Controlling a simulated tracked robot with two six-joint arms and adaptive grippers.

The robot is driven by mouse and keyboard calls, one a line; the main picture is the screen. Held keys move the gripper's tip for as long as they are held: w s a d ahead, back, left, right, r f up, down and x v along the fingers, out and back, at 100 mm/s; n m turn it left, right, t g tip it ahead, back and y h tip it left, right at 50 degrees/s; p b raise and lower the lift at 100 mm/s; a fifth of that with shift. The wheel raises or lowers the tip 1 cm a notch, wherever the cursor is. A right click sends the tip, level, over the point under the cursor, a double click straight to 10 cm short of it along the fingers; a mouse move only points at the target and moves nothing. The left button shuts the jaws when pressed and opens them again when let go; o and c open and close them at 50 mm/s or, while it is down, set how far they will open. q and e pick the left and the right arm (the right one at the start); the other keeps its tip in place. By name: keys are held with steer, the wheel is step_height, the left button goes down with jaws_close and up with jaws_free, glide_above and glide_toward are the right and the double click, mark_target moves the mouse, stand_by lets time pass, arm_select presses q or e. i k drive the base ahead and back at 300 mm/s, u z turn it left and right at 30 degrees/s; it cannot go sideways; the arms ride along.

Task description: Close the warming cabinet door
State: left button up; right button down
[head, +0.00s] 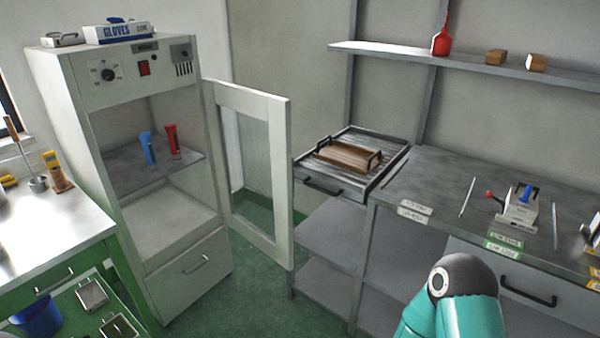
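The warming cabinet (138,85) is a tall white unit at the left of the head view, with a dial and a red switch on its top panel. Its door (283,175), a white frame with a glass pane, stands wide open, swung out to the right from the cabinet's right side. A blue tube (148,148) and a red tube (172,140) stand on the shelf inside. Neither gripper is in view. A teal and dark grey arm part of mine shows at the bottom right, well apart from the door.
A grey workbench (440,180) runs along the right, with a slatted tray (385,150) holding a wooden block close to the door's right edge. A green-framed table (50,240) stands at the left. Green floor (245,305) is clear before the cabinet.

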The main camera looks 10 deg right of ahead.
mark_target(272, 109)
steer(key=z, duration=0.05)
steer(key=i, duration=0.9)
steer(key=u, duration=0.1)
